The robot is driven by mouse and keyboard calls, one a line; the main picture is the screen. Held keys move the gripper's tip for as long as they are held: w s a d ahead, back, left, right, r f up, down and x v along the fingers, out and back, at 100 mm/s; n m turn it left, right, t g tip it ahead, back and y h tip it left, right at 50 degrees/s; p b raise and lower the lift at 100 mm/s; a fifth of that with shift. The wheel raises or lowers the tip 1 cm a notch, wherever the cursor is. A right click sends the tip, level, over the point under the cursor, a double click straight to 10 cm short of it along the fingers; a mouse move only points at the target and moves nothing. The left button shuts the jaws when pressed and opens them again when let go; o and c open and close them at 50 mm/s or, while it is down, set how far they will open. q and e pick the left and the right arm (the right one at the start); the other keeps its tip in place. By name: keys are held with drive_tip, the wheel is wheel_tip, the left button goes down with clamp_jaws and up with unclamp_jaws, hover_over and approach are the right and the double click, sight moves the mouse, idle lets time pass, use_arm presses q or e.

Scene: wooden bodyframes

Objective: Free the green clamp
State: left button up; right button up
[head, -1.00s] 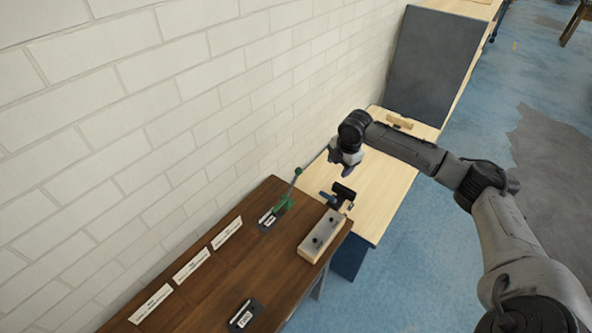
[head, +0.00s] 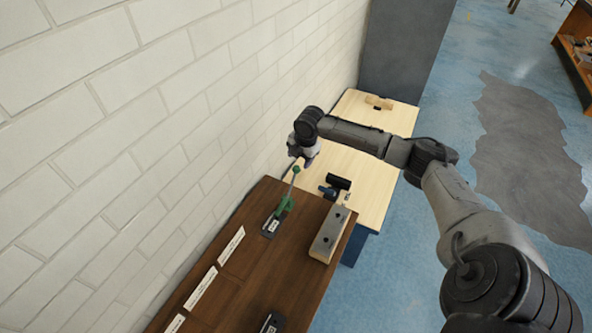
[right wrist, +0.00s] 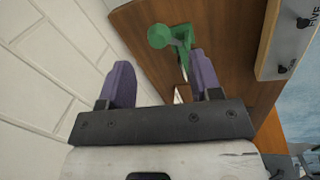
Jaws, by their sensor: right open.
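The green clamp (head: 284,206) stands on the dark brown wooden table near its wall-side far end. Its lever points up and ends in a round green knob (head: 297,170). My right gripper (head: 308,160) is just beyond the knob in the head view, with its arm reaching in from the right. In the right wrist view its two purple fingers (right wrist: 162,70) are spread apart with nothing held between them. The clamp (right wrist: 183,45) and its knob (right wrist: 159,36) show just past the fingertips, apart from them. My left gripper is not in view.
A pale block with dark knobs (head: 329,235) lies right of the clamp. White label strips (head: 231,246) lie along the wall side of the brown table (head: 240,280). A black and blue tool (head: 336,186) is on the light wood table (head: 372,185). The brick wall is close on the left.

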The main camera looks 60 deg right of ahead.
sight(297, 167)
drive_tip(key=f, duration=0.2)
drive_tip(key=w+f, duration=0.1)
drive_tip(key=f, duration=0.4)
drive_tip(key=shift+w+d+f+b, duration=0.15)
drive_tip(key=shift+w+b, duration=0.1)
drive_tip(key=shift+b, duration=0.15)
drive_tip(key=shift+c, duration=0.5)
clamp_jaws()
